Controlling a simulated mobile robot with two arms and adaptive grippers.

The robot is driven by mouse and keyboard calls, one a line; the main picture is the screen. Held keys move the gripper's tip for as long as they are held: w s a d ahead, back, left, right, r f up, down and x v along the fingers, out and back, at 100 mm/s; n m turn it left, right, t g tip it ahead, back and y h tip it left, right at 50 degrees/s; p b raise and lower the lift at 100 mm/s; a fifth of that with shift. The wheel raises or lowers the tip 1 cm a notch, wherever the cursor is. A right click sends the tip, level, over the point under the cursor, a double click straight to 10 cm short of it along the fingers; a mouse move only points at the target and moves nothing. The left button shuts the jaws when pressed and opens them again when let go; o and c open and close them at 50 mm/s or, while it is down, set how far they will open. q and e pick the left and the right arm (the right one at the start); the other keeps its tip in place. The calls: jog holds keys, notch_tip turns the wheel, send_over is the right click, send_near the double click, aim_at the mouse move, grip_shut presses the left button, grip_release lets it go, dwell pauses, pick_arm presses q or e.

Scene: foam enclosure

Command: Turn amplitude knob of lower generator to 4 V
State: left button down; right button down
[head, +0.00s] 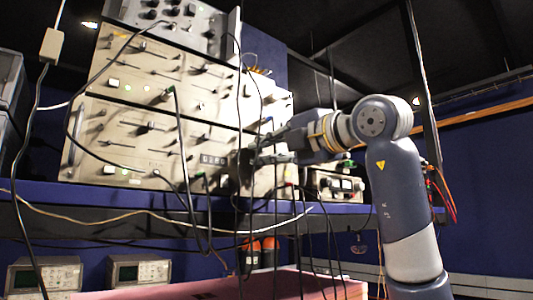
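The lower generator (150,140) is the beige instrument standing on the blue shelf, under another beige generator (150,72). Its front has several knobs, sliders and lit green buttons. My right gripper (257,149) comes in from the right and reaches the right part of this front. Its two fingers appear one above the other with a gap between them. The fingertips are dark and small, and I cannot tell whether they touch a knob. The amplitude knob and its setting cannot be made out. My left gripper is not in view.
Dark cables (181,150) hang in front of the generators and around my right gripper. A small meter unit (335,185) stands on the blue shelf (60,193) right of the generator. A pink foam block (215,289) and two instruments (138,271) are below.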

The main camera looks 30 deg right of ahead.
jog(key=shift+f, duration=0.15)
jog(key=c, duration=1.5)
grip_release()
jog(key=shift+s, duration=0.1)
jog(key=s, duration=0.4)
jog(key=s+d, duration=0.1)
jog(key=s, duration=0.6)
jog(key=shift+s+d, duration=0.3)
jog(key=shift+s, duration=0.1)
